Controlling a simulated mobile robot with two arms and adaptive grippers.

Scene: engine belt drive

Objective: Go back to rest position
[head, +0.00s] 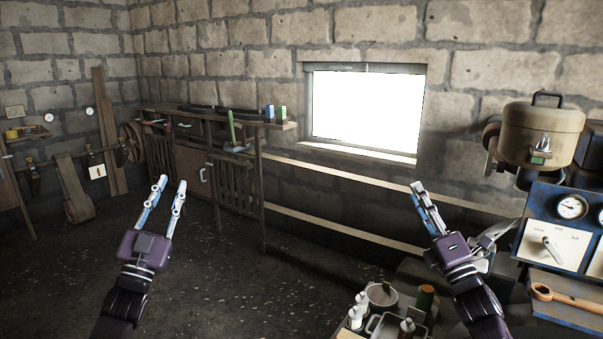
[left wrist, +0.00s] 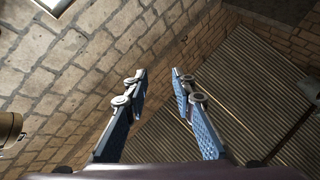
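My left gripper (head: 171,186) is raised in front of me over the open floor in the head view. Its two fingers stand apart with nothing between them; the left wrist view also shows the fingers (left wrist: 158,82) parted and empty, with wall and ceiling behind. My right gripper (head: 416,188) is raised at the right of the head view, in front of the wall below the window. Its fingers are seen nearly side-on and overlap, so the gap between them is hard to judge. I see no object in it.
A machine with gauges and a lever on a blue panel (head: 556,242) stands at the right, with a wrench (head: 565,297) on its ledge. A tray of bottles and cans (head: 383,325) is low beside my right arm. A wooden bench (head: 187,167) stands by the wall. Floor at the left is clear.

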